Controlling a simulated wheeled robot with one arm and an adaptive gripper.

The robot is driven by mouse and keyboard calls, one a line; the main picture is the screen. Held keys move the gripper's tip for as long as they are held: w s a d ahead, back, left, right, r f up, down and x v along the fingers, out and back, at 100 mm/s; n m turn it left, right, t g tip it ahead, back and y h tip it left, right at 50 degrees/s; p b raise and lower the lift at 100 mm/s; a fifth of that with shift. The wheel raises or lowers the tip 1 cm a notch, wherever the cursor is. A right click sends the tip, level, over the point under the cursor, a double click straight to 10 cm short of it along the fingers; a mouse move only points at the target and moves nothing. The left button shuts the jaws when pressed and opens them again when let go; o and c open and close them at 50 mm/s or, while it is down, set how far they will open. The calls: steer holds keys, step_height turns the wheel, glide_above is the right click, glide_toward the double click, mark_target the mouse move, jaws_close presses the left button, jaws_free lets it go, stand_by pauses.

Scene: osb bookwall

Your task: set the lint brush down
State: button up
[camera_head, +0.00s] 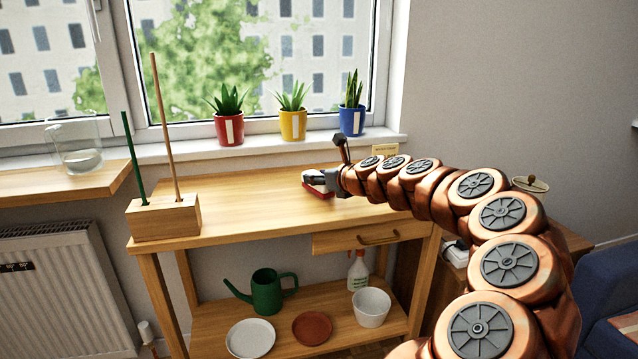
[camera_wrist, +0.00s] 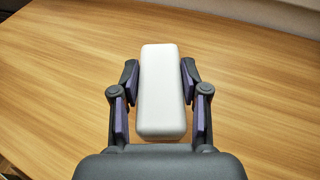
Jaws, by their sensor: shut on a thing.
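The lint brush shows in the wrist view as a pale grey rounded block (camera_wrist: 162,95), held lengthwise between the two dark fingers of my gripper (camera_wrist: 160,78). In the head view my gripper (camera_head: 322,178) is over the right part of the wooden table top (camera_head: 250,205). A red part of the brush (camera_head: 318,190) shows under the fingers there, very close to the table top. I cannot tell whether it touches the wood. The fingers hide much of the brush in the head view.
A wooden block (camera_head: 165,219) with two upright sticks stands at the table's left end. Red (camera_head: 229,128), yellow (camera_head: 293,124) and blue (camera_head: 352,120) plant pots line the windowsill behind. A small yellowish card (camera_head: 385,149) stands behind my arm. The table's middle is clear.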

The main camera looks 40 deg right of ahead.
steer(key=shift+f, duration=0.3)
steer(key=o, duration=1.3)
steer(key=shift+c, duration=0.2)
steer(key=shift+s+r, duration=0.3)
steer(key=shift+s, duration=0.05)
steer(key=p+v, duration=0.2)
steer(key=v, duration=0.8)
steer(key=shift+d, duration=0.1)
steer(key=shift+s+r+p, duration=0.15)
steer(key=shift+s+p, duration=0.15)
steer(key=shift+s, duration=0.35)
